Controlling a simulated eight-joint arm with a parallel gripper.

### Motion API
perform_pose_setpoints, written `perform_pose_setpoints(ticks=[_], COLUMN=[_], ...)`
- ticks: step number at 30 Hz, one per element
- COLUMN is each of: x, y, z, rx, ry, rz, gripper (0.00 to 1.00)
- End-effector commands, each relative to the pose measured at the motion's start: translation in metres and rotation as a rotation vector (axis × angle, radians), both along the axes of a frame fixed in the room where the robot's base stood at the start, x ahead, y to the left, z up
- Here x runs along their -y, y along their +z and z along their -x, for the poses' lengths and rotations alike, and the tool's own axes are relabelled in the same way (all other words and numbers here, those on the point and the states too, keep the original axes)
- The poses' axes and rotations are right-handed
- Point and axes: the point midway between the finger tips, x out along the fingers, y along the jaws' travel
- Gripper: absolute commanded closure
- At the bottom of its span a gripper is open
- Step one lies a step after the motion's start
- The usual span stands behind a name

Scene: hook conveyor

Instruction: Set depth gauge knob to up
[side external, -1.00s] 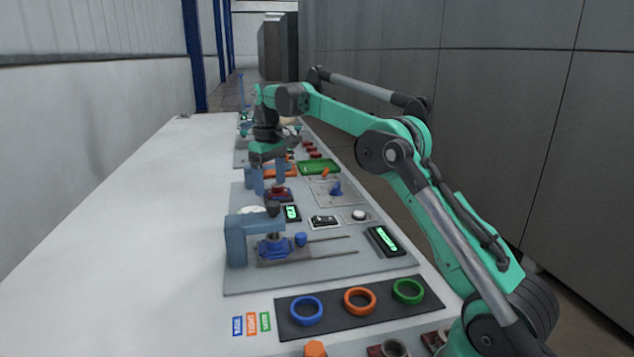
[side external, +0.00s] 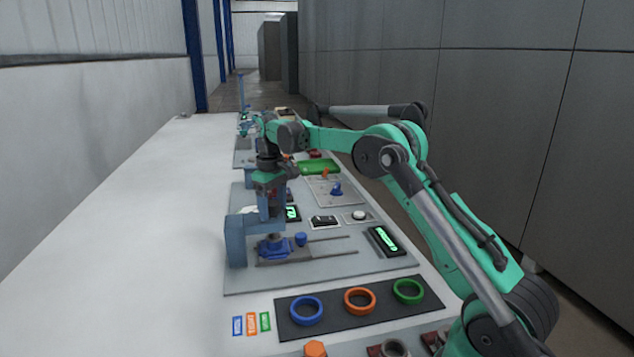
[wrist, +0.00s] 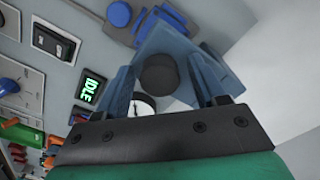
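A dark round knob (wrist: 158,74) tops the blue bracket (wrist: 172,45) in the wrist view; I see no label on it, so I cannot tell for sure that it is the depth gauge knob. The bracket also shows in the side view (side external: 236,241), where my fingers hide the knob. My gripper (side external: 271,214) points down at the bracket's top. In the wrist view my gripper (wrist: 163,64) has its two blue fingers apart, one on each side of the knob, with gaps visible.
A green display (wrist: 91,90) reading IDLE, a rocker switch (side external: 324,221) and a blue knob (side external: 301,239) are close by. A blue clamp (side external: 273,248) sits under the bracket on rails. Coloured rings (side external: 359,301) lie in front. The white table (side external: 130,250) at left is clear.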

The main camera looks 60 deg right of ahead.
Motion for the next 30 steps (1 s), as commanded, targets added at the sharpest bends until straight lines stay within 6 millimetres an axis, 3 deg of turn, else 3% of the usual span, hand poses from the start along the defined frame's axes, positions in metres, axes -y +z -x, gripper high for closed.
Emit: perform_pose_setpoints(ticks=[1, 6, 30], x=[0.0000, -0.0001, -0.0004], y=[0.0001, 0.0002, 0.0003], z=[0.0000, 0.0000, 0.0000], rx=[0.000, 0.000, 0.000], ry=[0.000, 0.000, 0.000], rz=[0.000, 0.000, -0.001], gripper=[0.53, 1.00, 1.00])
